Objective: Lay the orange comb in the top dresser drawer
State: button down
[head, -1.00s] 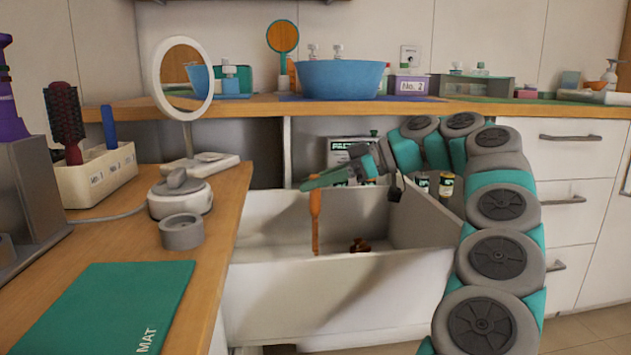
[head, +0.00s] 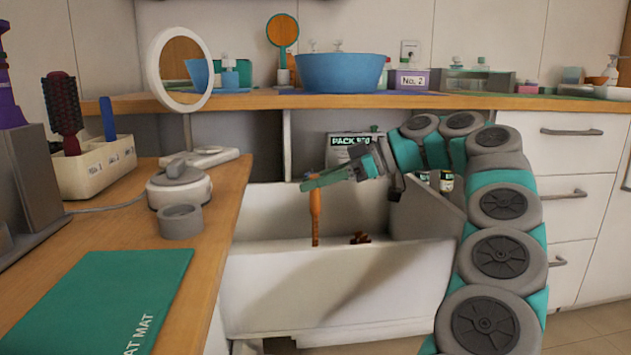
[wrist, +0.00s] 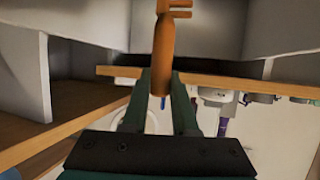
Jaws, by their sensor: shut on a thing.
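My gripper (head: 312,183) is shut on the orange comb (head: 315,218) above the open white drawer (head: 335,285). The comb hangs nearly upright below the fingertips, its lower part behind the drawer's front wall line of sight; I cannot tell whether it touches the floor of the drawer. In the wrist view the fingers (wrist: 162,78) grip the comb's handle (wrist: 162,50), and a few teeth show at the top edge. A small brown thing (head: 360,238) lies in the drawer, right of the comb; its shape is partly hidden.
A wooden counter (head: 215,215) on the left carries a round mirror (head: 180,68), a grey-white device (head: 178,188) and a green mat (head: 110,300). A back shelf holds a blue bowl (head: 340,73). A labelled pack (head: 350,140) stands behind the drawer.

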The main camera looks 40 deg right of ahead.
jog(key=c, duration=0.6)
grip_release()
jog(key=p+v, duration=0.7)
jog(key=v, duration=0.1)
jog(key=shift+p, duration=0.3)
jog(key=shift+f, duration=0.1)
